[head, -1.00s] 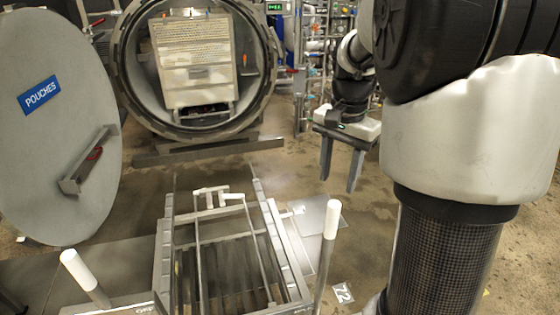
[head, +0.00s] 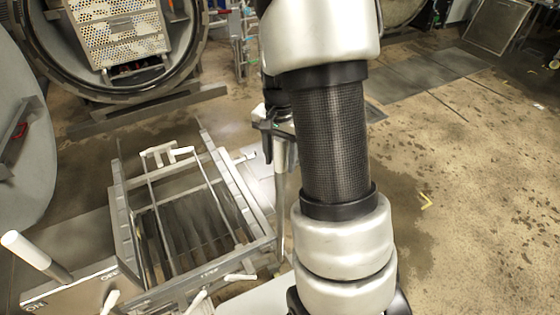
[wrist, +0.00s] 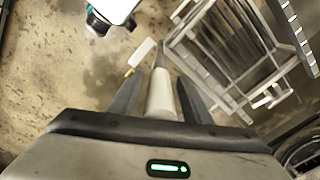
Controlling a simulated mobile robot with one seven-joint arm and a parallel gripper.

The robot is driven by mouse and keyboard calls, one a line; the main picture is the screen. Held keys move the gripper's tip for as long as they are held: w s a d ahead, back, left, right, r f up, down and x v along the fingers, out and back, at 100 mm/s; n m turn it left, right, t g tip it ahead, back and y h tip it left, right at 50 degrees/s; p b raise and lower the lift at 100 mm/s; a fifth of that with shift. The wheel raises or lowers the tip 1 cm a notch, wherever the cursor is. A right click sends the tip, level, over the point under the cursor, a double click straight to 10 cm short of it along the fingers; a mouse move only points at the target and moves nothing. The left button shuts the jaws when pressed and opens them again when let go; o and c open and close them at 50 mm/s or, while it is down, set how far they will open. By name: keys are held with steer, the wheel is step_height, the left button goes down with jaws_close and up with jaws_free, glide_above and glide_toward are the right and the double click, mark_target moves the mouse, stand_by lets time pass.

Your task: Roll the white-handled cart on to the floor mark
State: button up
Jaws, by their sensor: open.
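The cart (head: 232,196) is an open grey metal frame with rails, at lower left in the head view. It has a white-topped post at each near corner: the left handle (head: 28,246) is clear, and the right handle (head: 281,165) shows just left of my arm. My gripper (head: 279,150) is at this right handle, partly hidden by my arm. In the wrist view my open gripper (wrist: 160,82) has the white handle (wrist: 160,98) between its two fingers, which are not closed on it. A yellow angle mark (head: 427,201) lies on the floor to the right.
The round autoclave mouth (head: 195,50) with a perforated load (head: 120,35) stands beyond the cart. A large open door (head: 25,150) is at far left. Small white levers (head: 240,277) are at the cart's near end. The floor at right is largely clear.

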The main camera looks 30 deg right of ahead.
steer(key=shift+f, duration=0.45)
steer(key=shift+c, duration=0.2)
jaws_close()
